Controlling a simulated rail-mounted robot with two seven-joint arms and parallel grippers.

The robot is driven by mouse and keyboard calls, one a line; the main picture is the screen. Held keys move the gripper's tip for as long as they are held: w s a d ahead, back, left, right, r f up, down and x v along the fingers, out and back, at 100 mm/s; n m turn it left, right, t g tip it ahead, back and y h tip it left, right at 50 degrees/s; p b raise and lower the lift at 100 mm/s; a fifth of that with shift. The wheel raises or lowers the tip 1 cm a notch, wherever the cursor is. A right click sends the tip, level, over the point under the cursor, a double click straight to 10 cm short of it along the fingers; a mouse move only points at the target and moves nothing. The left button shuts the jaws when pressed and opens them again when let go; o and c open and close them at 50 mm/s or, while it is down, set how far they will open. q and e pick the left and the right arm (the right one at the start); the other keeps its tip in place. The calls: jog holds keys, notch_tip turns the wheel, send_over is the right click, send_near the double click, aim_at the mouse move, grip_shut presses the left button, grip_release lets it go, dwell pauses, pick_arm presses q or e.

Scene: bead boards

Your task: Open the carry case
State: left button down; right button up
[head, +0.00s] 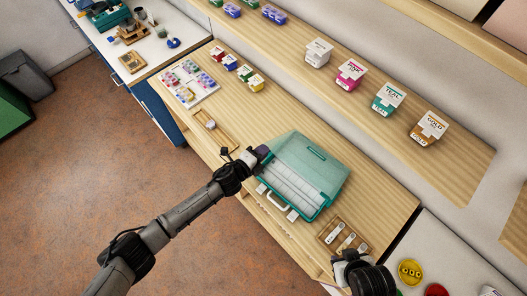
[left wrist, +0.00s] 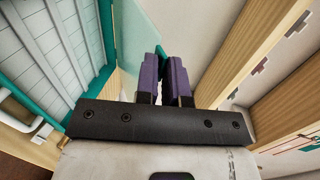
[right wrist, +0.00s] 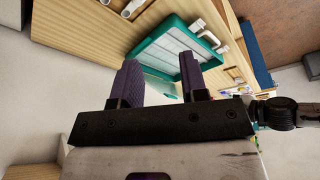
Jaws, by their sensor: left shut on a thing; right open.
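The teal carry case (head: 291,187) sits on the wooden bench with its lid (head: 322,165) raised and tilted back, and its pale compartmented inside shows. A white handle (head: 277,200) and light latches are on its front side. My left gripper (head: 262,152) is at the case's left side, by the lid's edge. In the left wrist view its purple fingers (left wrist: 165,75) are closed at the teal lid panel (left wrist: 140,35). My right gripper (head: 345,256) is beside the bench's front edge, right of the case. In the right wrist view its fingers (right wrist: 160,85) are apart and empty, with the case (right wrist: 165,50) beyond.
A small wooden tray with white-handled tools (head: 343,237) lies right of the case. Another wooden tray (head: 214,130) and a bead board (head: 188,83) lie to the left. Labelled boxes (head: 389,97) stand on the shelf behind. Bench between the case and shelf is clear.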

jog(key=c, duration=0.5)
jog(key=shift+w+a+r, duration=0.1)
jog(key=shift+w, duration=0.15)
jog(key=shift+c, duration=0.5)
jog(key=shift+t+y, duration=0.4)
jog(key=shift+t, duration=0.3)
jog(key=w+a, duration=0.1)
jog(key=w+r, duration=0.1)
jog(key=w, duration=0.1)
jog(key=w+a+r, duration=0.1)
jog(key=shift+w+a+r, duration=0.1)
jog(key=shift+w+a, duration=0.05)
jog(key=shift+a, duration=0.15)
grip_shut()
jog(key=n+t+h, duration=1)
jog(key=n+h, duration=0.4)
jog(key=n, duration=1.2)
send_near(328, 199)
jog(key=w+d+f, duration=0.3)
jog(key=shift+w+d+r, duration=0.35)
jog(key=shift+w+r, duration=0.15)
jog(key=shift+r, duration=0.3)
jog(key=shift+w+d+r, duration=0.35)
jog(key=shift+w+r, duration=0.2)
jog(key=shift+r, duration=0.25)
